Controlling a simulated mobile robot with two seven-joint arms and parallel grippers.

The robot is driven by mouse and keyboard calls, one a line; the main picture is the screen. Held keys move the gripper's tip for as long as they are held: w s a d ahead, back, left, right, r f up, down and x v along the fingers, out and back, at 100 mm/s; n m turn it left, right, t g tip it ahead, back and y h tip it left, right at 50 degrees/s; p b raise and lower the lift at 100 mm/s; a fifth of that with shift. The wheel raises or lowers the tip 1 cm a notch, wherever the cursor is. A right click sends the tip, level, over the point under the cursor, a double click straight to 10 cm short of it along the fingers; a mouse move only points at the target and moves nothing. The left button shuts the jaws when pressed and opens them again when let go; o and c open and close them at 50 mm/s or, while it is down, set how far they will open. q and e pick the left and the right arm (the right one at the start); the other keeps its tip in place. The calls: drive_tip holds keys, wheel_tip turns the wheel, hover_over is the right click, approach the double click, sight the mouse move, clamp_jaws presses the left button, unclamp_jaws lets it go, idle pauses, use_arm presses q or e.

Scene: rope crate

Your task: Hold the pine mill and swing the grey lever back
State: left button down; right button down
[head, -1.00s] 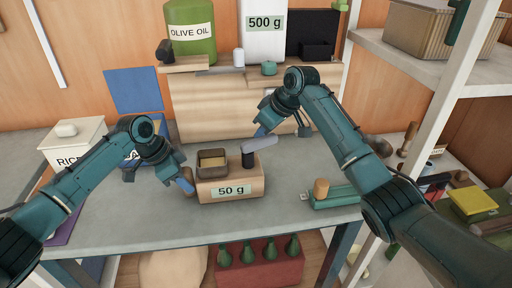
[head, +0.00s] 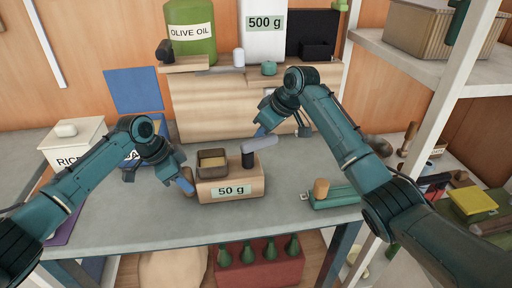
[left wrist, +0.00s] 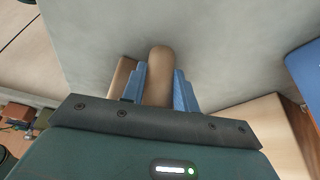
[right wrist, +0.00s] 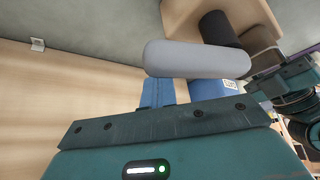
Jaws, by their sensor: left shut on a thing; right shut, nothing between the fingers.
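The pine mill (head: 232,190) stands on the grey table, with a "50 g" label on its front and a dark brown open hopper (head: 212,162) on its left half. Its grey lever (head: 261,144) sits on a black post (head: 248,160) and points right. My left gripper (head: 188,184) is shut on a brown rounded knob (left wrist: 160,68) at the mill's left side. My right gripper (head: 262,131) is shut and empty just behind the lever. In the right wrist view the lever (right wrist: 195,60) lies right beyond its fingertips; whether they touch, I cannot tell.
A pale wooden cabinet (head: 205,105) stands close behind the mill. A green box (head: 335,197) with a wooden cylinder (head: 321,188) lies to the right. A rice box (head: 72,145) is at the left. The table front is clear.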

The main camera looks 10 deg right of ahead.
idle(0.4)
drive_tip(key=s+d, duration=0.2)
drive_tip(key=s, duration=0.5)
drive_tip(key=s+d, duration=0.3)
drive_tip(key=s, duration=0.5)
drive_tip(key=shift+d, duration=0.25)
idle(1.9)
drive_tip(key=shift+s, duration=0.1)
idle(0.5)
wheel_tip(320, 180, up, 7)
drive_tip(key=w, duration=0.1)
drive_tip(key=shift+a, duration=0.25)
idle(0.8)
drive_tip(key=shift+w, duration=0.15)
